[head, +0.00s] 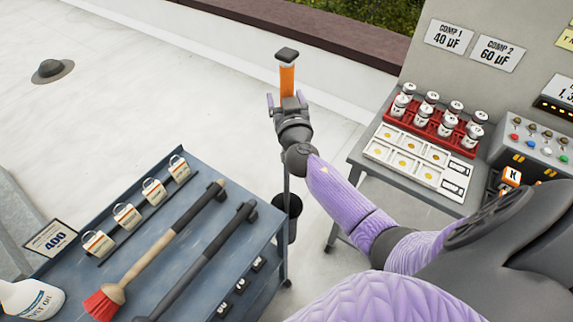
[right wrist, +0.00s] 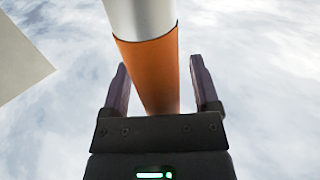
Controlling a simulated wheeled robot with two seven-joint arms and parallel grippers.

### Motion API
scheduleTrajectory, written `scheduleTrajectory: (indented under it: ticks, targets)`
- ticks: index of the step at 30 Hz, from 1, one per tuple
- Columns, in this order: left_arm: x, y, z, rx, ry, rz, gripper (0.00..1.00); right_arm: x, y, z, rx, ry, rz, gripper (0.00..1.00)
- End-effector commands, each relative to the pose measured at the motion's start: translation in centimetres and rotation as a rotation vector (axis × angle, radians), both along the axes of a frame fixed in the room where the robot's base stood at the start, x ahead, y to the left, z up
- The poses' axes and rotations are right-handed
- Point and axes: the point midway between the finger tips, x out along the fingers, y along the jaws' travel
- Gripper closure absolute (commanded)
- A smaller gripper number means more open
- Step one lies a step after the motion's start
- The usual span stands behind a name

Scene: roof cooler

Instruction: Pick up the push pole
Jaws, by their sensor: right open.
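The push pole (head: 287,80) stands upright, with an orange section and a dark cap at its top. Lower down, a thin shaft runs behind my wrist toward a black cup-shaped holder (head: 288,205). My right gripper (head: 287,101) is at the orange section, below the cap. In the right wrist view, the pole (right wrist: 148,60) shows a white part and an orange part. The open fingers of my right gripper (right wrist: 160,88) stand on either side of the orange part, with gaps visible. My left gripper is not in view.
A grey table (head: 358,150) at right holds a red rack (head: 420,128) of jars. A dark vent (head: 52,71) sits on the otherwise open roof at upper left.

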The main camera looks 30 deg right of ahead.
Motion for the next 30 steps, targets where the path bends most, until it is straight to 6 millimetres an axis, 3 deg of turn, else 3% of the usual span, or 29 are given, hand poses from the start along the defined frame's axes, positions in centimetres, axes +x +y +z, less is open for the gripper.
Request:
scheduleTrajectory:
  ticks: [5, 16, 30]
  targets:
    - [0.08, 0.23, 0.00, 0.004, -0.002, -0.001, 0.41, 0.00, 0.02, -0.02, 0.000, 0.000, 0.001, 0.24]
    - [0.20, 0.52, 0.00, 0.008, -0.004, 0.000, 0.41, -0.03, 0.05, -0.02, 0.000, 0.000, 0.001, 1.00]
    - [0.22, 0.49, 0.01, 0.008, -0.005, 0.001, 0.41, -0.03, 0.05, -0.01, -0.001, 0.000, 0.001, 1.00]
